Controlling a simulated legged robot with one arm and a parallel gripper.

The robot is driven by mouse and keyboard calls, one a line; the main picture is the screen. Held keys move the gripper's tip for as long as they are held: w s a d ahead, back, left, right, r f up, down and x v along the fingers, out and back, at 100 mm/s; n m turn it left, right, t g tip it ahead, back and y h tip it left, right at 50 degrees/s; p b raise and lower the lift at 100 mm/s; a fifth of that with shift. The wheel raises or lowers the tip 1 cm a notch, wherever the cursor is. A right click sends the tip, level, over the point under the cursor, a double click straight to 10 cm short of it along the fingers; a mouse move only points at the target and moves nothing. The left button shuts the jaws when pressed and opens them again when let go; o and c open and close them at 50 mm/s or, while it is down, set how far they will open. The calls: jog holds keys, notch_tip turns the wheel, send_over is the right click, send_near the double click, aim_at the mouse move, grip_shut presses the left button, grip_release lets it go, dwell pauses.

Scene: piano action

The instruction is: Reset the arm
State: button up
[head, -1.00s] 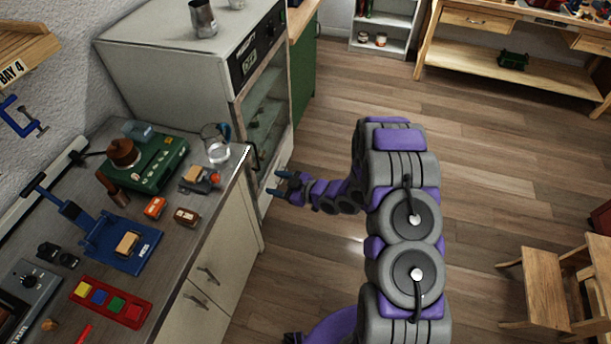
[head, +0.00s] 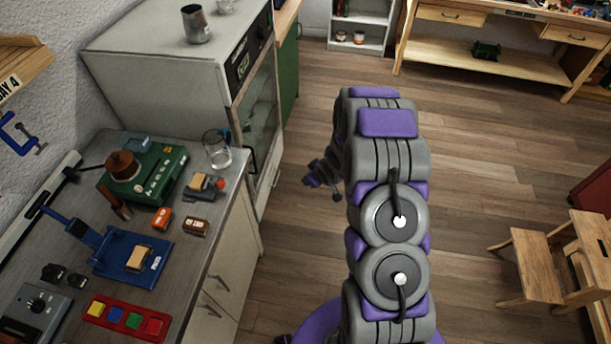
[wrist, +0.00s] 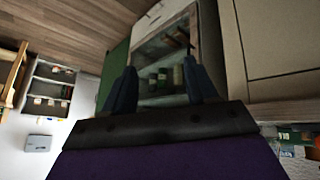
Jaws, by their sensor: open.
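My arm, purple and grey, rises in the middle of the head view and bends over at its top. My gripper (head: 323,190) shows small beside the upper arm, over the open floor to the right of the cabinet, and is partly hidden by the arm. In the wrist view the two dark blue fingers (wrist: 162,88) stand apart with nothing between them. They point toward the glass-fronted cabinet, which appears tilted in that view.
The counter (head: 215,230) at left holds a green machine (head: 150,175), a glass jug (head: 217,150), a blue press (head: 135,258) and a colored-block tray (head: 125,318). The glass-fronted cabinet (head: 150,55) stands behind. A wooden stool (head: 540,265) is at right. Wooden floor between is clear.

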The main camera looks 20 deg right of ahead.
jog(key=shift+s+d+m, duration=0.25)
jog(key=shift+d+m, duration=0.05)
jog(key=shift+d, duration=0.55)
jog(key=shift+a, duration=0.1)
jog(key=s+a+r+m+g+h, duration=0.1)
jog(key=s+r+g, duration=0.1)
jog(key=s+r, duration=0.65)
jog(key=s+a+r+m+g+h, duration=0.15)
jog(key=s+r, duration=0.45)
jog(key=r, duration=0.6)
jog(key=s+a+r+g, duration=0.1)
jog(key=s+a+r, duration=0.1)
jog(key=s, duration=0.7)
jog(key=s+a+r+m+g+y, duration=0.1)
jog(key=s+a+r+g, duration=0.1)
jog(key=s+r, duration=0.3)
jog(key=s+a+r+m+g, duration=0.1)
jog(key=s+a+r+g, duration=0.1)
jog(key=s, duration=1.2)
notch_tip(320, 180, up, 2)
jog(key=shift+a+r, duration=0.25)
jog(key=shift+a, duration=0.4)
